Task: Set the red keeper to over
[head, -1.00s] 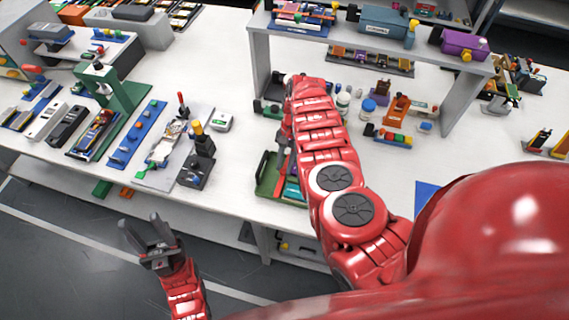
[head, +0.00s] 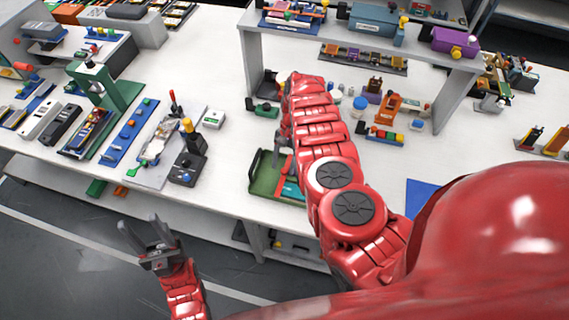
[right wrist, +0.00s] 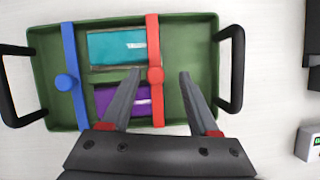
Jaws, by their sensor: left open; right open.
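The green tray (right wrist: 200,30) with black side handles lies on the white bench, and also shows in the head view (head: 262,180), partly behind my right arm. In the right wrist view, the red keeper (right wrist: 153,40) is a strap with a round knob, crossing the tray by the right end of the cells. A blue keeper (right wrist: 70,50) crosses at their left end. A teal cell (right wrist: 115,47) and a purple cell (right wrist: 104,98) lie between. My right gripper (right wrist: 160,75) is open, its fingers either side of the red knob; contact is unclear. My left gripper (head: 143,232) is open and empty, off the bench front.
A black stand with a yellow top (head: 190,160) stands left of the tray. A grey shelf (head: 250,65) bridges the bench behind my right arm. A small white box (right wrist: 310,143) lies right of the tray.

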